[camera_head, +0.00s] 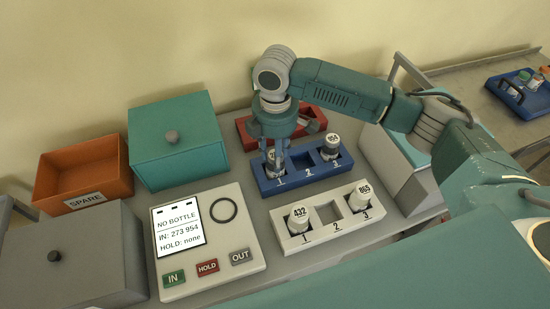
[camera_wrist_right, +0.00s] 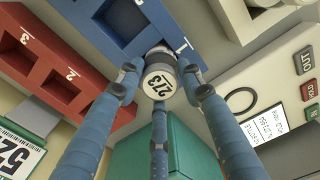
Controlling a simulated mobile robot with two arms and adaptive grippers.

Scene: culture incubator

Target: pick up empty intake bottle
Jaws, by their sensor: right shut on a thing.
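The blue intake rack (camera_head: 305,180) has numbered slots 1 to 3. A bottle labelled 273 (camera_wrist_right: 158,82) is at slot 1, and a bottle labelled 954 (camera_head: 331,147) stands in slot 3. Slot 2 is empty. My right gripper (camera_head: 275,150) points down over slot 1, its fingers closed around the 273 bottle. In the right wrist view, the fingers surround its white cap. I cannot tell whether the bottle is raised from its slot or what is inside it. My left gripper is out of view.
A white rack (camera_head: 335,230) in front holds bottles 432 (camera_head: 299,220) and 865 (camera_head: 360,196). A red rack (camera_head: 244,132) lies behind. The panel (camera_head: 205,240) reads "NO BOTTLE, IN: 273 954, HOLD: none". A teal box (camera_head: 175,145) and orange SPARE bin (camera_head: 82,175) stand left.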

